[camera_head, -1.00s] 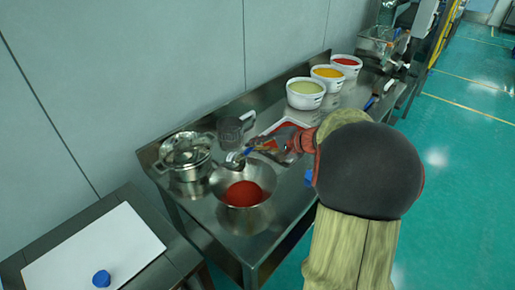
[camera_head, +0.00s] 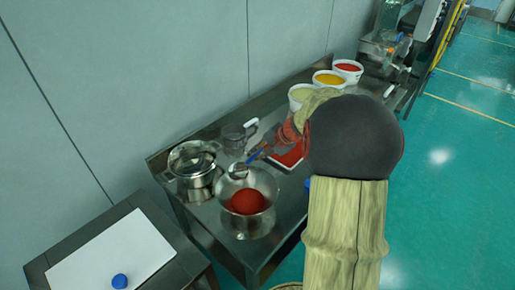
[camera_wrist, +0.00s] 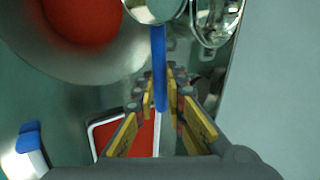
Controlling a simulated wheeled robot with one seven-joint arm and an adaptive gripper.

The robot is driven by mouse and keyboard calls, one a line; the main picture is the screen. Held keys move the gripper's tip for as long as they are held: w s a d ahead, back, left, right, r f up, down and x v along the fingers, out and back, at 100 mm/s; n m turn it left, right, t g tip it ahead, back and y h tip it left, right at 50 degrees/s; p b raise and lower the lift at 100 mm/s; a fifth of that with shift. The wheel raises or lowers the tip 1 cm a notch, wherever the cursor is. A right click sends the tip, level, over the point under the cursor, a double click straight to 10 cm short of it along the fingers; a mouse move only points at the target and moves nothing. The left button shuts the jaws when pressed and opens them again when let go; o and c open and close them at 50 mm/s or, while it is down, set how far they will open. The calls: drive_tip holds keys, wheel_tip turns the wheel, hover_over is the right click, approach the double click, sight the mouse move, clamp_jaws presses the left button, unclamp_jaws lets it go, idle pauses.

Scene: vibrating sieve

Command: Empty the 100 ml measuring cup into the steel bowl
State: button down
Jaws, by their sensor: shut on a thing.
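A small steel measuring cup (camera_head: 238,171) with a blue handle (camera_head: 256,155) is held by my gripper (camera_wrist: 165,82), which is shut on the handle. The cup hangs over the back rim of the steel bowl (camera_head: 262,222). Red material (camera_head: 246,202) lies in the bowl. In the wrist view, the cup (camera_wrist: 152,9) is cut off at the top edge, beside the bowl (camera_wrist: 98,62). I cannot tell how far the cup is tilted or what is in it. The size mark is not readable.
A tray of red material (camera_head: 291,157) lies to the right. White tubs (camera_head: 329,78) line the back. A side table (camera_head: 110,250) holds a blue object (camera_head: 119,281).

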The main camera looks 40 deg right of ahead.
drive_tip(key=shift+w+a+r+g+h+p, duration=0.15)
drive_tip(key=shift+g+p, duration=0.3)
drive_tip(key=shift+p, duration=1.8)
drive_tip(key=shift+w+d+r+g+h+p, duration=0.1)
drive_tip(key=shift+r+g+p, duration=0.3)
drive_tip(key=shift+p, duration=1.85)
drive_tip(key=shift+w+a+r+g+h+p, duration=0.1)
drive_tip(key=shift+g+p, duration=0.45)
drive_tip(key=shift+p, duration=1.7)
drive_tip(key=g+p, duration=0.2)
drive_tip(key=p, duration=0.8)
drive_tip(key=g+p, duration=0.2)
drive_tip(key=p, duration=0.8)
drive_tip(key=shift+w+r+h+p, duration=0.1)
drive_tip(key=shift+r+h+p, duration=0.1)
drive_tip(key=shift+h+p, duration=0.15)
drive_tip(key=shift+w+g+p, duration=0.15)
drive_tip(key=shift+g+p, duration=0.3)
drive_tip(key=shift+g, duration=0.25)
drive_tip(key=shift+f+b, duration=0.2)
drive_tip(key=shift+b, duration=0.15)
drive_tip(key=shift+r+g+h, duration=0.2)
drive_tip(key=shift+g+h, duration=0.1)
drive_tip(key=shift+g, duration=0.4)
drive_tip(key=shift+b, duration=0.35)
